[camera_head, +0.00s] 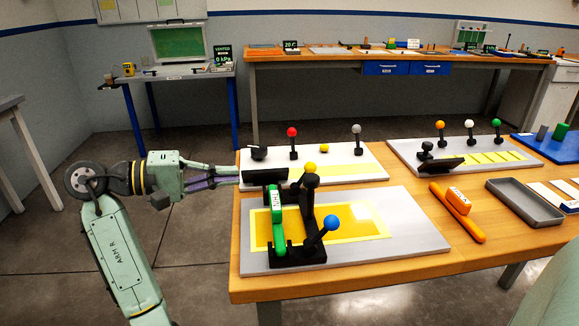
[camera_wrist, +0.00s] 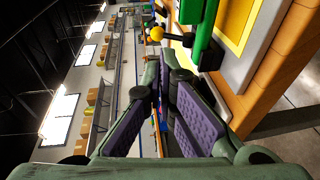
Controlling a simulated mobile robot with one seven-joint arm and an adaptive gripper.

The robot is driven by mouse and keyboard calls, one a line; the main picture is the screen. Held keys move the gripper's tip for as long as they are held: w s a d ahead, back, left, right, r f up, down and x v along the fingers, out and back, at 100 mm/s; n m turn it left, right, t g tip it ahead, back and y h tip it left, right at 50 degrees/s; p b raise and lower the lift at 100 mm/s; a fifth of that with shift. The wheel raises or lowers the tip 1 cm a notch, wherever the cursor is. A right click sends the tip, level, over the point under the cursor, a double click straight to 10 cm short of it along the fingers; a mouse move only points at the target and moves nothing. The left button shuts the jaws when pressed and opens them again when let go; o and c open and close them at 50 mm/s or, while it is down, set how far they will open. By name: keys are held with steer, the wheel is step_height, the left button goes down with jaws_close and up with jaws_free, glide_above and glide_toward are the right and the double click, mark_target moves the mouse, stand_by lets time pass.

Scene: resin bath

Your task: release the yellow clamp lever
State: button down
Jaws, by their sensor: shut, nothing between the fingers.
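The yellow clamp lever (camera_head: 310,168) has a yellow ball knob on a black arm. It stands upright at the back of a black clamp frame on the front grey plate (camera_head: 400,247). A green bar (camera_head: 276,222) and a blue-knobbed lever (camera_head: 330,222) are on the same frame. My gripper (camera_head: 236,175) is shut and empty at the table's left edge, left of the lever and apart from it. In the wrist view the yellow knob (camera_wrist: 157,33) shows beyond the fingertips (camera_wrist: 163,82), beside the green bar (camera_wrist: 200,32).
Behind the plate, a board carries a red-knobbed lever (camera_head: 292,132), a grey-knobbed lever (camera_head: 356,129) and a small yellow knob (camera_head: 324,148). An orange tool (camera_head: 457,211) and a grey tray (camera_head: 524,202) lie to the right.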

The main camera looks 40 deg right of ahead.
mark_target(305, 169)
steer(key=p+x, duration=0.3)
steer(key=x, duration=1)
steer(key=shift+s+d+p, duration=0.15)
steer(key=shift+d+p, duration=0.1)
steer(key=shift+p, duration=0.15)
steer(key=shift+s+d+p, duration=0.25)
steer(key=shift+d+p, duration=0.25)
steer(key=shift+f, duration=0.1)
